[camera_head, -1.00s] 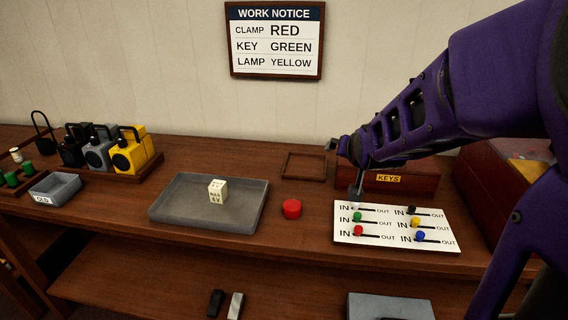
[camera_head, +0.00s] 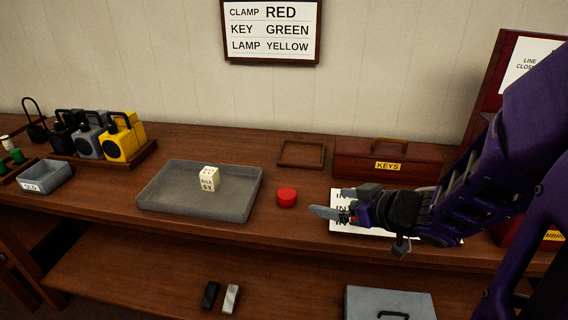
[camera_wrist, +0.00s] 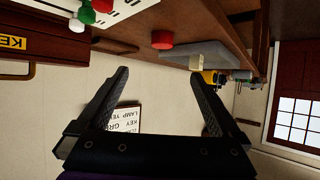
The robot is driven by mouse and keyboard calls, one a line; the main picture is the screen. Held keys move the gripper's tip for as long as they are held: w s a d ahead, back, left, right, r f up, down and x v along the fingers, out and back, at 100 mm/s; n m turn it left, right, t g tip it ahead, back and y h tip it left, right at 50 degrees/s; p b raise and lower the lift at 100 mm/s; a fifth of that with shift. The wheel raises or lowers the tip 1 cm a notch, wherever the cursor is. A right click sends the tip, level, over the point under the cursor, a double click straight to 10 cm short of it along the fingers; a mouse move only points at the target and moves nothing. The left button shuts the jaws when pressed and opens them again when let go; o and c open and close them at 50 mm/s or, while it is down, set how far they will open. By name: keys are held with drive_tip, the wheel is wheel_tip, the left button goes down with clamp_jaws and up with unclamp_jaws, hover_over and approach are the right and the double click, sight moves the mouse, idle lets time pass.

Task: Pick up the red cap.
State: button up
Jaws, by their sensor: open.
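The red cap (camera_head: 287,196) stands on the wooden bench between the grey tray and the white lever board. It also shows in the wrist view (camera_wrist: 162,40), beyond the fingertips and near the top edge. My gripper (camera_head: 330,203) is open and empty. It is a little to the right of the cap in the head view, apart from it, over the left part of the white lever board (camera_head: 340,225). In the wrist view the two open fingers (camera_wrist: 160,78) have nothing between them but the wall behind. My gripper and arm hide most of the board and its levers.
A grey tray (camera_head: 160,205) holding a cream block (camera_head: 209,179) lies left of the cap. A small empty wooden frame (camera_head: 301,165) and a red KEYS box (camera_head: 350,170) stand behind. Yellow, grey and black lamps (camera_head: 121,142) stand far left. Bench around the cap is clear.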

drive_tip(key=p, duration=0.2)
approach(288, 194)
drive_tip(key=x, duration=0.3)
drive_tip(key=shift+d+f, duration=0.1)
drive_tip(key=shift+d, duration=0.15)
drive_tip(key=b+x, duration=0.2)
drive_tip(key=x, duration=0.4)
drive_tip(key=shift+w+a, duration=0.15)
drive_tip(key=shift+a, duration=0.15)
drive_tip(key=c, duration=1.4)
